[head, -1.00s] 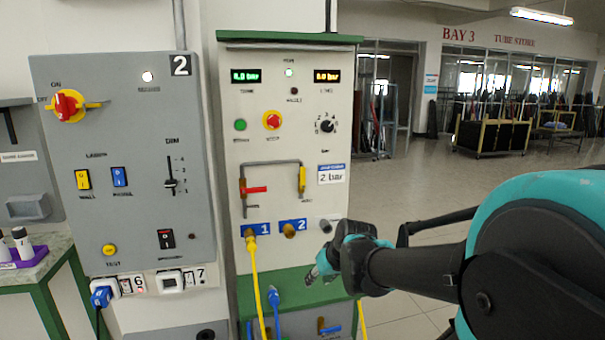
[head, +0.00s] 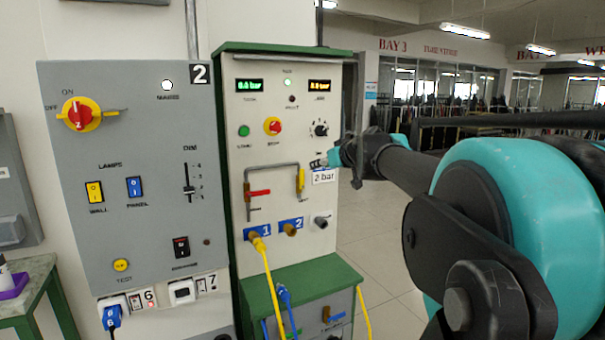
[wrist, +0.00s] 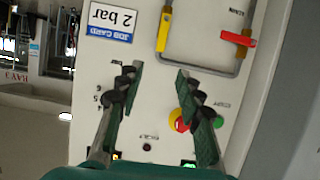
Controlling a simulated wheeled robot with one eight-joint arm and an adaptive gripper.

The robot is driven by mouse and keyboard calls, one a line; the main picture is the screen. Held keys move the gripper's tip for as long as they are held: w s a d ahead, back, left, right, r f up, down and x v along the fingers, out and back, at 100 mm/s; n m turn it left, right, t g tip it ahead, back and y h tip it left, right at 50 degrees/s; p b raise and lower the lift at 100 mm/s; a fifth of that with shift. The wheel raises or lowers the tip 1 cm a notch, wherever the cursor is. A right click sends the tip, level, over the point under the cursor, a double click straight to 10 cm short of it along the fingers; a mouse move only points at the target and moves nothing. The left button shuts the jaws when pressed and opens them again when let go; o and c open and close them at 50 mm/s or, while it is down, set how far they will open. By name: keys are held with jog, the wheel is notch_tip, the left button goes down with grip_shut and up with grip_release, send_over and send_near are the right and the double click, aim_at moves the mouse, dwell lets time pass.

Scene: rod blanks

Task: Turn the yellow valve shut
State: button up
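The yellow valve (head: 300,181) is on the right leg of the grey pipe loop on the white panel, its handle upright along the pipe. It shows at the top of the wrist view (wrist: 164,28), beyond the fingertips. My gripper (head: 318,163) is in front of the panel's right edge, close to the valve and slightly above and right of it in the head view. In the wrist view my gripper (wrist: 159,80) is open, with only bare panel between its fingers. It does not touch the valve.
A red valve handle (head: 258,193) lies across the pipe's left leg. A job card (head: 325,176) reading "2 bar" is right of the yellow valve. A red stop button (head: 272,126) and a black dial (head: 321,129) are above. Yellow (head: 267,280) and blue hoses hang below.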

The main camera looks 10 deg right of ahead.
aim_at(302, 171)
jog(key=x, duration=1.5)
jog(key=shift+f, duration=0.2)
grip_shut()
